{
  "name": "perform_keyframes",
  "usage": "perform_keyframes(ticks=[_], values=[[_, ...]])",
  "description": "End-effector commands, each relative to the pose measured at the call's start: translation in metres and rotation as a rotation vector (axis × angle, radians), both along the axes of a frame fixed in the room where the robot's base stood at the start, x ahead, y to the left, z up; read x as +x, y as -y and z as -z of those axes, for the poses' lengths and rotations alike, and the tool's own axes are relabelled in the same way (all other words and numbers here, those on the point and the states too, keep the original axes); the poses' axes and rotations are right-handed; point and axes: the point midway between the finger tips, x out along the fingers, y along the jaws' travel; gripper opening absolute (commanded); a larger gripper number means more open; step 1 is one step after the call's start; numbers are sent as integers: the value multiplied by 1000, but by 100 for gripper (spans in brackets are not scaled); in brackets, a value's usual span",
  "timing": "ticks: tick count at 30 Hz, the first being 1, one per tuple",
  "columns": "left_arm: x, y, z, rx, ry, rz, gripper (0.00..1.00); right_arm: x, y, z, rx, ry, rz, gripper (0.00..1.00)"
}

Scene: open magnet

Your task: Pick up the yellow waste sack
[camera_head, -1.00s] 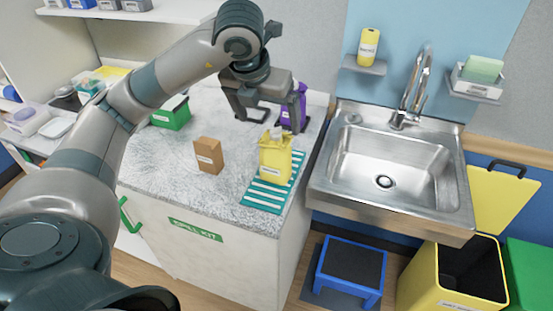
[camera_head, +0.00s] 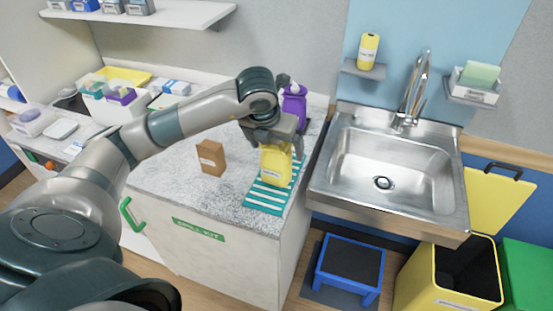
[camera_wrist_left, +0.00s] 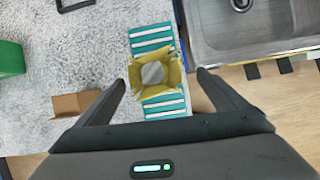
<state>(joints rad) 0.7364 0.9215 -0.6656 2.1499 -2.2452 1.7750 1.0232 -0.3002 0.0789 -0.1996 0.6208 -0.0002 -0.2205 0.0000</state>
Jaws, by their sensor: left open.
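The yellow waste sack (camera_head: 275,166) stands upright on a teal-and-white striped mat (camera_head: 263,198) on the speckled counter. In the left wrist view the sack (camera_wrist_left: 152,73) is seen from above, its crumpled top around a pale round middle. My left gripper (camera_head: 272,150) is over the top of the sack. In the left wrist view the left gripper (camera_wrist_left: 160,82) is open, one finger on each side of the sack, with gaps between. The sack's upper part is partly hidden by the gripper in the head view. My right gripper is out of view.
A brown box (camera_head: 211,157) stands to the left on the counter. A purple bottle (camera_head: 293,104) stands close behind the gripper. The steel sink (camera_head: 385,165) is to the right. A yellow bin (camera_head: 450,285) with its lid open and a blue step stool (camera_head: 350,270) are below.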

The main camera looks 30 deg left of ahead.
Motion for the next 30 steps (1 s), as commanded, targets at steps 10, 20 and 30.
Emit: perform_keyframes(ticks=[10,20,30], values=[[3,-1,8,1,1,1,92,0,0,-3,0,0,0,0],[5,-4,15,1,-2,-1,92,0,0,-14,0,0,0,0],[15,-10,50,1,-2,0,92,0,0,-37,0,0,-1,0]])
